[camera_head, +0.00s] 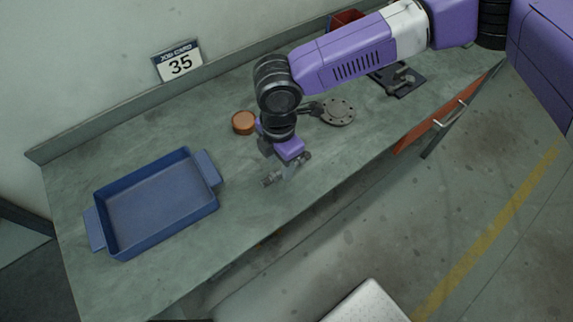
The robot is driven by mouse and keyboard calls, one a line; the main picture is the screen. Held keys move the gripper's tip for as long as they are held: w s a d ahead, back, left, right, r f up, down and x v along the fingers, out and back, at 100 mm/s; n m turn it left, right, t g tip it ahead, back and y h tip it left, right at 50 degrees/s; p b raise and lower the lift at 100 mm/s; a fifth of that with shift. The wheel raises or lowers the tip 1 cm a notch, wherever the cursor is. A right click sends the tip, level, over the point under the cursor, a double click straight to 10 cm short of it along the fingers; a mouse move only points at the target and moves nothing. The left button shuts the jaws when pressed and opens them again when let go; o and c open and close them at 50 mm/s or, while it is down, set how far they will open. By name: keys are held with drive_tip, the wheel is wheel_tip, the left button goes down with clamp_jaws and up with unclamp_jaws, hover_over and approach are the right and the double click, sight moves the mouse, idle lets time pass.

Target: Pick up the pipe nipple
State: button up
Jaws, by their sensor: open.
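My gripper (287,172) is open, pointing down low over the middle of the grey-green bench, right of the blue tray. A small grey metallic shape shows at its fingertips. I cannot tell whether this is the pipe nipple or only the fingers. No pipe nipple can be made out clearly elsewhere; my arm hides part of the bench behind the gripper.
A blue tray (152,203) with two handles stands at left. A round orange-brown piece (244,122) and a grey flanged part (338,112) lie behind my gripper. A black fixture (398,80), a red bin (345,19) and an orange front panel (428,125) are farther right.

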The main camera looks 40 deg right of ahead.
drive_tip(key=shift+f, duration=1.2)
clamp_jaws()
drive_tip(key=shift+a, duration=0.1)
drive_tip(key=shift+r, duration=0.15)
